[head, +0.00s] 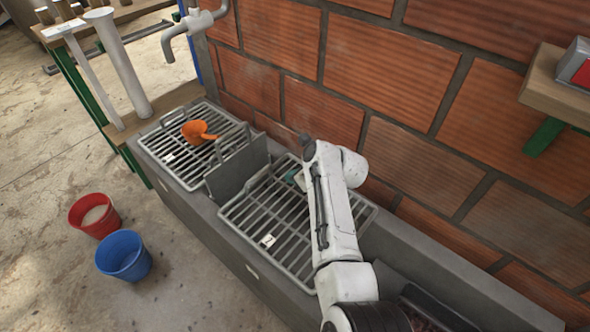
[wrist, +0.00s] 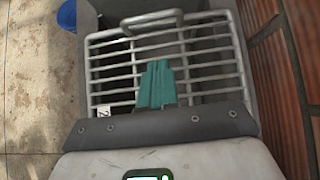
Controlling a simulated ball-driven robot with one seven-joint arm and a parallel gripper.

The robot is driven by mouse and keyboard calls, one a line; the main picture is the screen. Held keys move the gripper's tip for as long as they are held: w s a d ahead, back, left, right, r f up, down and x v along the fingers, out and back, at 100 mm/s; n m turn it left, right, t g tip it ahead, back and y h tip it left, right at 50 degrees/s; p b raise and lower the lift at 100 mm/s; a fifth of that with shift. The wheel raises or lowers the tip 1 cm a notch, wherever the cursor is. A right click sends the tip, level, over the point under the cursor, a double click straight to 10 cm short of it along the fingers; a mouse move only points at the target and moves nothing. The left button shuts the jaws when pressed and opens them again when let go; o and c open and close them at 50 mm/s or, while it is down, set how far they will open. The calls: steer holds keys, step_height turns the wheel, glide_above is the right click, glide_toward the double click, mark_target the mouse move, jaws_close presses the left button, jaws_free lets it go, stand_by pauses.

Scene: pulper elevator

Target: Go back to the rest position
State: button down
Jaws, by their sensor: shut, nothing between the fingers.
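My gripper (wrist: 157,68) shows in the wrist view as teal fingers held together, with nothing between them. The fingers point over a metal grate (wrist: 207,72) with a handle at its far end. The arm hides part of that grate. I cannot tell the exact gap between the fingertips and the bars.
A grey trough (head: 185,208) runs along a brick wall (head: 390,75). An orange scoop (head: 197,132) lies on the far grate (head: 170,150). A red bucket (head: 88,227) and a blue bucket (head: 122,264) stand on the floor. A wooden shelf (head: 545,95) juts out at right.

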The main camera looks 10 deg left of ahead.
steer(key=shift+s+d+r, duration=0.15)
steer(key=shift+d+r, duration=0.05)
steer(key=shift+d, duration=0.1)
steer(key=s+d+f+n+h, duration=0.25)
steer(key=s+d+n, duration=0.35)
steer(key=d, duration=0.6)
steer(key=s+d+f+n+h, duration=0.1)
steer(key=s+d+n+h, duration=0.35)
steer(key=d, duration=0.75)
steer(key=s+d+r+n, duration=0.25)
steer(key=s+n, duration=0.25)
steer(key=s, duration=0.3)
steer(key=s+d+r+n, duration=0.2)
steer(key=s+d+n, duration=0.15)
steer(key=s, duration=0.45)
steer(key=s+d+r+n, duration=0.2)
steer(key=s+n, duration=0.3)
steer(key=s, duration=0.3)
steer(key=s+d+f+g, duration=0.1)
steer(key=s+f+g, duration=0.4)
steer(key=s, duration=0.6)
step_height(320, 180, up, 16)
steer(key=t+p, duration=0.1)
steer(key=p, duration=1.5)
steer(key=shift+w+h+p, duration=0.2)
steer(key=shift+h+p, duration=0.2)
